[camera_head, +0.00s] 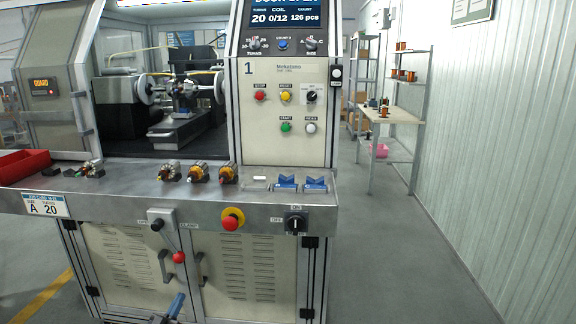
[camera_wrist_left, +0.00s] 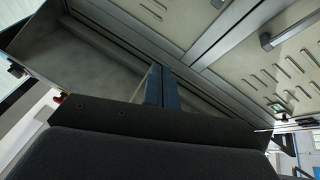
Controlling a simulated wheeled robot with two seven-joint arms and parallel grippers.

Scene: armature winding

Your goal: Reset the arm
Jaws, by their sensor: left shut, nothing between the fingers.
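My left gripper (camera_head: 175,305) shows at the bottom of the head view, low in front of the machine's lower cabinet doors. Its blue fingers are together and hold nothing. In the left wrist view the blue fingers (camera_wrist_left: 161,86) point toward the pale cabinet panels and the underside of the ledge. My right gripper is in neither view. Several armatures with copper windings lie on the machine's front ledge, one of them near the middle (camera_head: 198,172). The winding machine (camera_head: 285,130) stands with its bay open, and its screen (camera_head: 284,15) shows coil 0/12.
A red bin (camera_head: 22,166) sits at the ledge's left end. Two blue V-blocks (camera_head: 286,183) stand at its right. A red-knobbed lever (camera_head: 178,257), an emergency stop (camera_head: 232,219) and a switch (camera_head: 296,222) stick out in front. The floor (camera_head: 420,250) to the right is clear.

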